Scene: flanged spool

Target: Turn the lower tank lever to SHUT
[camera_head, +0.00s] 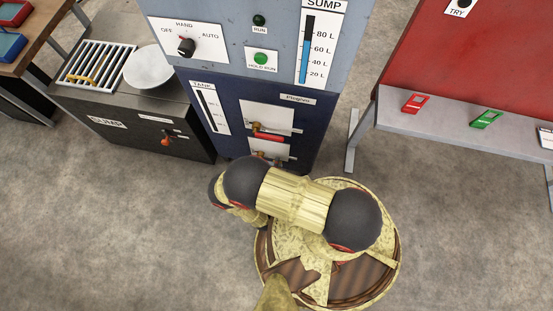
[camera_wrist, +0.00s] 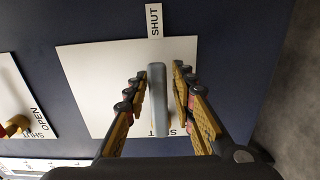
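In the wrist view, a grey lever handle (camera_wrist: 158,98) stands in front of a white plate (camera_wrist: 85,75) on a dark blue panel. A SHUT label (camera_wrist: 154,20) is above the plate, roughly in line with the handle. Another label at the plate's bottom edge is partly covered. My gripper (camera_wrist: 157,82) is open, with one finger on each side of the handle and visible gaps. In the head view, the lower plate (camera_head: 262,152) is partly hidden by my arm, and my gripper cannot be made out there.
The upper plate carries a red lever (camera_head: 268,136); in the wrist view a red-handled lever (camera_wrist: 8,130) with OPEN and SHUT labels is at left. A sump box (camera_head: 130,125) is left of the cabinet. A grey bench (camera_head: 450,128) stands at right. Floor between is clear.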

